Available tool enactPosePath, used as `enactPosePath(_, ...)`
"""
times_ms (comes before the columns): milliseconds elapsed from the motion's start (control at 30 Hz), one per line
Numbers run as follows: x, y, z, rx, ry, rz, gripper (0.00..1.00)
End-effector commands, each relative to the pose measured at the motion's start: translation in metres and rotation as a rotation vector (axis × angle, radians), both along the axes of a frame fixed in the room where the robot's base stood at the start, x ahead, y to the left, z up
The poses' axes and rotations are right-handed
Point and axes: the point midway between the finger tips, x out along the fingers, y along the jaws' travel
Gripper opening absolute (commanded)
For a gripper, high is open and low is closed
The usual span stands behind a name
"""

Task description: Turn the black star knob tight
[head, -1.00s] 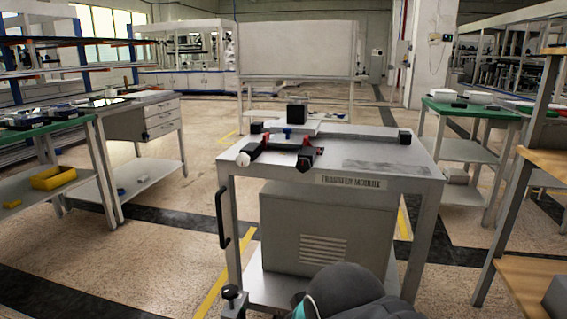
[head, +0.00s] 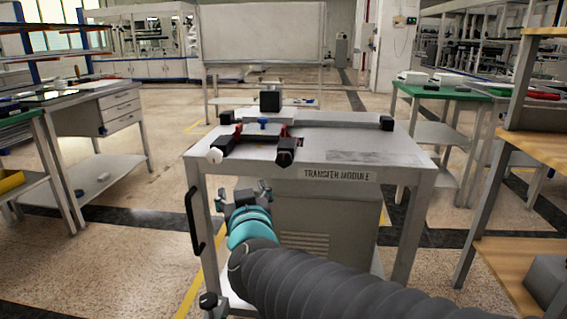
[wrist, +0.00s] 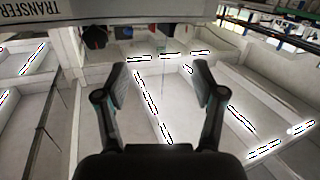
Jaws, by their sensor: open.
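A dark knob (head: 284,158) sits at the near end of the right-hand black rail, at the front edge of the grey transfer module table (head: 365,150). Its star shape is too small to make out. In the wrist view, a dark rounded part (wrist: 95,36) shows beyond the table edge at the top; it may be the same knob. My gripper (head: 245,194) is in front of the table, below its top, left of and lower than the knob. In the wrist view, my gripper (wrist: 160,80) has its fingers spread with nothing between them.
A white round knob (head: 215,156) ends the left rail, and a blue knob (head: 263,124) sits behind. A black handle (head: 194,220) hangs on the table's left side. A wooden shelf unit (head: 530,150) stands close on the right. Open floor lies to the left.

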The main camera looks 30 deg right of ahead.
Motion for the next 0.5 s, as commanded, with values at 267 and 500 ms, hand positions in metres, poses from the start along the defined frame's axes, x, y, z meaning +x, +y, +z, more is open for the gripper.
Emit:
enactPosePath(267, -0.01, -0.053, 0.002, -0.107, -0.035, -0.298, 0.69)
enactPosePath(500, -0.008, -0.067, 0.001, -0.128, -0.031, -0.355, 0.69)
